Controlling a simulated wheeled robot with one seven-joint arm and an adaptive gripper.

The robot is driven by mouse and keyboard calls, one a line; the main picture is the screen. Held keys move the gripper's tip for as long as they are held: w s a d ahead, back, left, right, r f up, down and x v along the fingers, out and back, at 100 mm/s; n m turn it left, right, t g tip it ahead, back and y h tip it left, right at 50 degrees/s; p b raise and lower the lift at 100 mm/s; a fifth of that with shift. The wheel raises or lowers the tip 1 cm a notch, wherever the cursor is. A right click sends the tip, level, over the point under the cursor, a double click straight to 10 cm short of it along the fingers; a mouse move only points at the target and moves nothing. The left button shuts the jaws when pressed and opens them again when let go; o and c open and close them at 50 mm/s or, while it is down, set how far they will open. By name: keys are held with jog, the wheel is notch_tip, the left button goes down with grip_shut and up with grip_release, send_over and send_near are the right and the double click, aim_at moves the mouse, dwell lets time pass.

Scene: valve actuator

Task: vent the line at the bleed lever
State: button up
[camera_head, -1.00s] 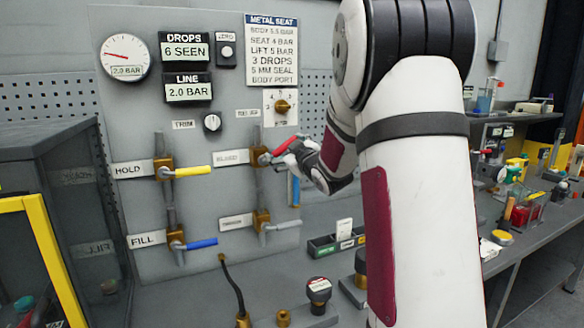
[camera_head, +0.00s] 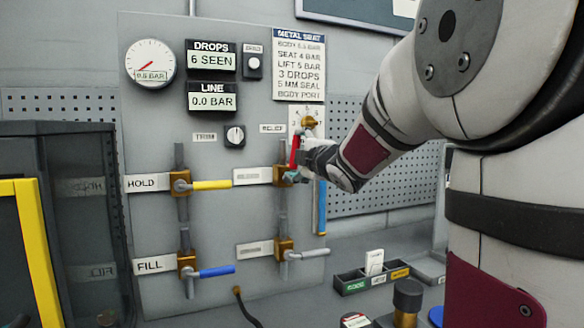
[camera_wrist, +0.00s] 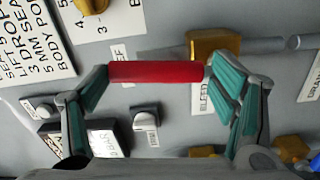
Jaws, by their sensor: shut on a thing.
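The bleed lever (camera_head: 295,149) has a red handle and stands nearly upright at its brass valve (camera_head: 280,175) on the grey panel. My gripper (camera_head: 302,165) is at this lever. In the wrist view, the red handle (camera_wrist: 156,72) lies between my teal-padded fingers (camera_wrist: 158,85), and my gripper is shut on it. The line display (camera_head: 212,97) reads 0.0 BAR and the drops display (camera_head: 211,57) reads 6 SEEN. The round gauge (camera_head: 150,63) has its needle toward the lower left. My gripper partly hides the lever's lower end.
The yellow hold lever (camera_head: 211,185), blue fill lever (camera_head: 216,271) and a grey lever (camera_head: 308,254) point right. A brass knob (camera_head: 309,122) sits just above my gripper, and a blue vertical bar (camera_head: 322,208) is below it. A parts tray (camera_head: 350,287) stands on the bench.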

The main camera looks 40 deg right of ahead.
jog(key=shift+w+a+r+n+b, duration=0.1)
jog(key=shift+a+r+n+b, duration=0.1)
jog(key=shift+r+n+b, duration=0.35)
jog(key=shift+a, duration=0.1)
jog(key=o, duration=1.5)
jog(key=shift+w+f, duration=0.1)
jog(key=shift+w, duration=0.05)
jog(key=shift+o, duration=0.2)
jog(key=shift+f, duration=0.1)
jog(key=v, duration=1.2)
jog(key=shift+f, duration=0.1)
